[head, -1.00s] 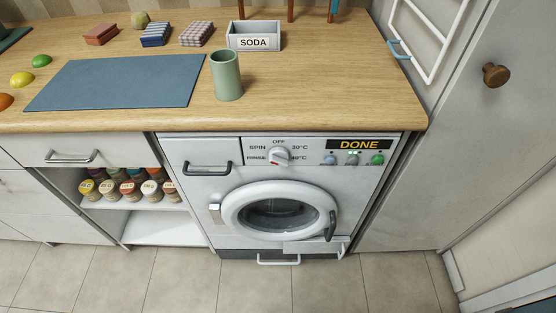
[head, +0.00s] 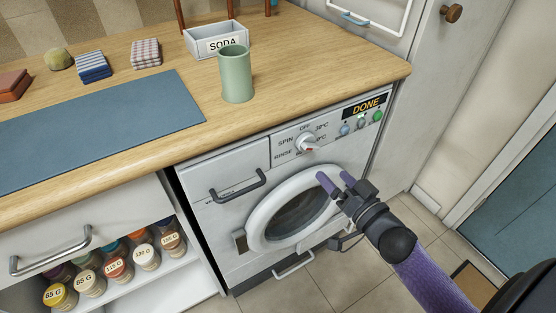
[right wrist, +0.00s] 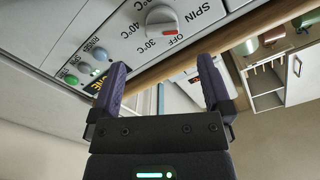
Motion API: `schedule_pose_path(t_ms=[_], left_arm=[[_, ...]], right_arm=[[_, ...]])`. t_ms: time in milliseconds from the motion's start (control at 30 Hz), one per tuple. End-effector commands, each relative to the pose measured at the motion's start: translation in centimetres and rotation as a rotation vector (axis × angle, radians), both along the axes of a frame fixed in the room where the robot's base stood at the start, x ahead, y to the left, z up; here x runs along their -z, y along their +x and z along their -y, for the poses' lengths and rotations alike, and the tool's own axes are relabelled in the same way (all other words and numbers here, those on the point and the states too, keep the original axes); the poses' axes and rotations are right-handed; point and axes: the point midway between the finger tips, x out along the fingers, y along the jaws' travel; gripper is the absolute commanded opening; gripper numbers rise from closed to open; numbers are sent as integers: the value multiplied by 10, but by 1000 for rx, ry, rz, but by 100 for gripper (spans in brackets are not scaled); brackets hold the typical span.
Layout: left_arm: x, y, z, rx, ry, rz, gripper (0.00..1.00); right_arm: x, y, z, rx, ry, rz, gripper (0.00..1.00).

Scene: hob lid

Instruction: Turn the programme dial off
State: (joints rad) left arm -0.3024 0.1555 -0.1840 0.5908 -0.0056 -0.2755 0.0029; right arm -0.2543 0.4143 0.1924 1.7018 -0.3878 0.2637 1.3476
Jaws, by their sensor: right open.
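The white programme dial (head: 307,143) sits on the washing machine's panel, ringed by the labels OFF, SPIN, RINSE and temperatures. It also shows in the right wrist view (right wrist: 161,19). My right gripper (head: 334,180) is open and empty, below and right of the dial, in front of the door's upper right. In the right wrist view its purple fingers (right wrist: 160,85) stand apart, away from the dial. My left gripper is out of view.
The DONE display (head: 365,105) and several coloured buttons are right of the dial. The drawer handle (head: 238,187) and round door (head: 262,225) stick out nearby. A green cup (head: 236,75) stands on the worktop (head: 290,70) above. The space before the panel is clear.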

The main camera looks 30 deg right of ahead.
Motion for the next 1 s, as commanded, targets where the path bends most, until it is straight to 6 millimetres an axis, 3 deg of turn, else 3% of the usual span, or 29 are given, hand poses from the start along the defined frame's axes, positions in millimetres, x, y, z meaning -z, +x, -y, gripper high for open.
schedule_pose_path(t_ms=[133, 300, 500, 867, 1000], left_arm=[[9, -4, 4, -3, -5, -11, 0], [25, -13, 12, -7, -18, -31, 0], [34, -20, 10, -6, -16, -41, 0], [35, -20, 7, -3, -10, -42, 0], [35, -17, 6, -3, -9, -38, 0]], right_arm=[[-3, 18, -2, -9, 6, 16, 100], [0, 60, -5, -8, 6, 14, 100], [-2, 92, -8, -6, 5, 11, 100], [-4, 100, -8, -4, 8, 10, 100], [-4, 100, -8, -4, 8, 10, 70]])
